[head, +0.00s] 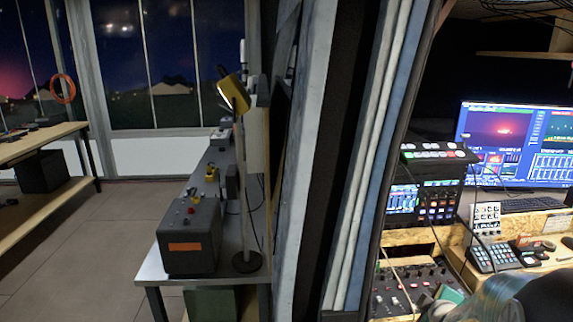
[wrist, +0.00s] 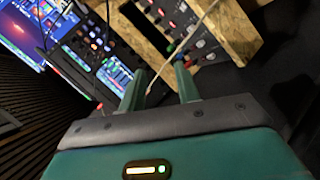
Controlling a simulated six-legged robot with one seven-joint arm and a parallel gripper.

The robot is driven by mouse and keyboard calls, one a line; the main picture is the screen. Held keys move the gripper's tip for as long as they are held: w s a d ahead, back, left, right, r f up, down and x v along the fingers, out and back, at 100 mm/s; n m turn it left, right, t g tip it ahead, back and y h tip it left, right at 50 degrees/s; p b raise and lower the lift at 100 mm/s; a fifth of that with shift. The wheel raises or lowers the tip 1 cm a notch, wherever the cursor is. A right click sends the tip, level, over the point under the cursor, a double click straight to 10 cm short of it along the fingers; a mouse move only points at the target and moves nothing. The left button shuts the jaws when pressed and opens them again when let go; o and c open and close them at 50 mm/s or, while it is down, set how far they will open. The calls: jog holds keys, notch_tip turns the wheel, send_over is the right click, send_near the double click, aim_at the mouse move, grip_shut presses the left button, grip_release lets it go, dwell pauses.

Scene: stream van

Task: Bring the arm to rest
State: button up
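My gripper (wrist: 159,80) shows in the wrist view with its two green fingers apart and nothing held between them. It is in front of a wooden console with a mixer panel (wrist: 186,28) and a switcher panel (wrist: 105,68). A thin pale cable (wrist: 180,48) passes behind the gap between the fingers; I cannot tell how far behind. In the head view, part of my arm shows blurred at the bottom right corner, close to the desk; the fingers are not clear there.
In the head view, a van door edge (head: 345,160) splits the view. On the right are a monitor (head: 515,140), a keypad phone (head: 495,257) and a mixer (head: 415,288). On the left, a bench carries a grey box (head: 190,235) and a yellow lamp (head: 234,93). The floor (head: 95,245) left is clear.

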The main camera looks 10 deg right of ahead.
jog(key=s+a+r+m+g+y, duration=0.1)
jog(key=s+a+r+m, duration=0.2)
jog(key=s+a, duration=0.3)
jog(key=s+a+r+m+g+y, duration=0.2)
jog(key=s+a+r, duration=0.3)
jog(key=a, duration=0.7)
jog(key=s+a+r+m+g+y, duration=0.1)
jog(key=s+a+r+m+g, duration=0.1)
jog(key=s+a, duration=0.4)
notch_tip(320, 180, up, 2)
jog(key=a+m, duration=0.1)
jog(key=a, duration=0.1)
jog(key=shift+s+a+m, duration=0.3)
jog(key=shift+a+m, duration=0.1)
